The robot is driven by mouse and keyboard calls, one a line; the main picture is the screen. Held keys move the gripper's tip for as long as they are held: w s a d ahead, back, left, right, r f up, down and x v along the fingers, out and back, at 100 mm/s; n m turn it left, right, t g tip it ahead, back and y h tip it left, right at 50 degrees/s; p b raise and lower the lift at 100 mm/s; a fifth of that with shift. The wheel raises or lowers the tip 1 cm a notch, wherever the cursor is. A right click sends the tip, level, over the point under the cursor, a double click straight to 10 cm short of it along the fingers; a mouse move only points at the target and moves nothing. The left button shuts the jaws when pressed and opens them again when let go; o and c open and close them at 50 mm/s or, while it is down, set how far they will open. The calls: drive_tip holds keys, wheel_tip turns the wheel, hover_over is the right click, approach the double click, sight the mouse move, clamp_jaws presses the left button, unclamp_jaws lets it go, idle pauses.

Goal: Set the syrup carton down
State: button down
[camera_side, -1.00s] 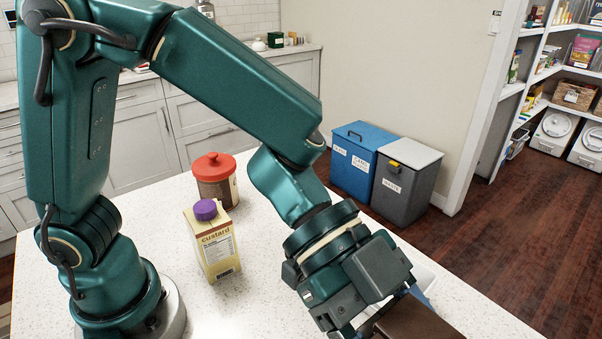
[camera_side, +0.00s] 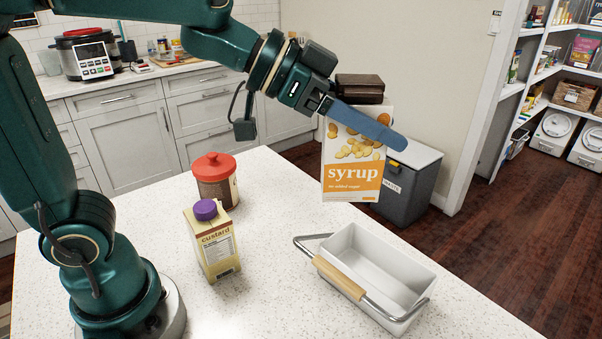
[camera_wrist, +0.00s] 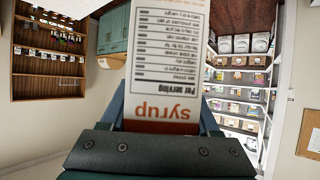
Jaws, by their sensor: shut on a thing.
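The empty white caddy (camera_side: 372,243) with a wooden handle stands on the speckled counter (camera_side: 285,220). A custard carton (camera_side: 213,245) and a red-lidded jar (camera_side: 216,185) stand to its left. Counter between them is clear. A grey bin (camera_side: 415,190) stands on the floor beyond.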

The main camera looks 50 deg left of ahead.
drive_tip(key=s+a+n+t+y, duration=0.1)
drive_tip(key=a+n+y, duration=0.1)
drive_tip(key=a, duration=0.4)
drive_tip(key=s+a+n+t+y, duration=0.1)
drive_tip(key=s+a+n, duration=0.1)
drive_tip(key=a, duration=0.5)
drive_tip(key=shift+s+a+y, duration=0.2)
drive_tip(key=shift+s+y, duration=0.05)
drive_tip(key=shift+y, duration=0.15)
drive_tip(key=w+d+f+m+g+h, duration=0.1)
drive_tip(key=w+d+m+g+h, duration=0.15)
drive_tip(key=d, duration=0.25)
drive_tip(key=w+d+f+m+g+h, duration=0.2)
drive_tip(key=d+m+h, duration=0.2)
drive_tip(key=d, duration=0.2)
drive_tip(key=d+f+m+g, duration=0.1)
drive_tip(key=d+f, duration=0.3)
drive_tip(key=f, duration=0.3)
drive_tip(key=w+d+f+m+g+h, duration=0.1)
drive_tip(key=d+f+m, duration=0.1)
drive_tip(key=d+f, duration=0.2)
drive_tip(key=shift+f, duration=1.55)
drive_tip(key=shift+f, duration=0.6)
drive_tip(key=shift+c, duration=0.2)
unclamp_jaws()
